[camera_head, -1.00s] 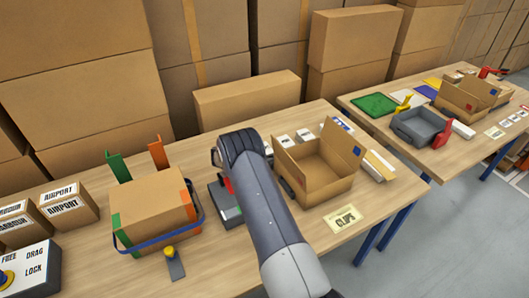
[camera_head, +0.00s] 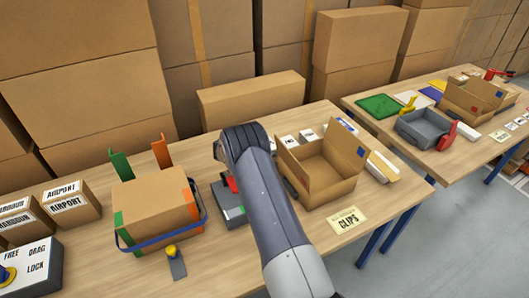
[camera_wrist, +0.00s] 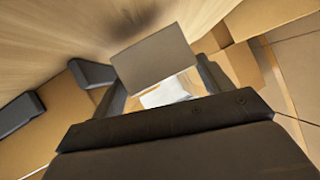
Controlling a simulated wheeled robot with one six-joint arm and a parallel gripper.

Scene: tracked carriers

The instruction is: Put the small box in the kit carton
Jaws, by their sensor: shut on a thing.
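My gripper (camera_wrist: 162,82) shows in the wrist view, with its dark fingers on either side of a small brown box (camera_wrist: 152,58). It is shut on this box, whose plain face shows beyond the fingers. In the head view my own arm hides the gripper and the box. An open carton (camera_head: 318,190) with raised flaps and a blue mark stands just right of my arm, behind a yellow CLIPS card (camera_head: 347,220). Another open carton (camera_head: 468,104) stands on the far right table. I cannot tell for sure which is the kit carton.
A grey tray device (camera_head: 232,214) lies left of my forearm. A closed carton with a blue band (camera_head: 160,240) stands further left, near AIRPORT boxes (camera_head: 72,208) and a control box (camera_head: 30,270). A grey bin (camera_head: 420,130) is on the right table. Large cartons line the back.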

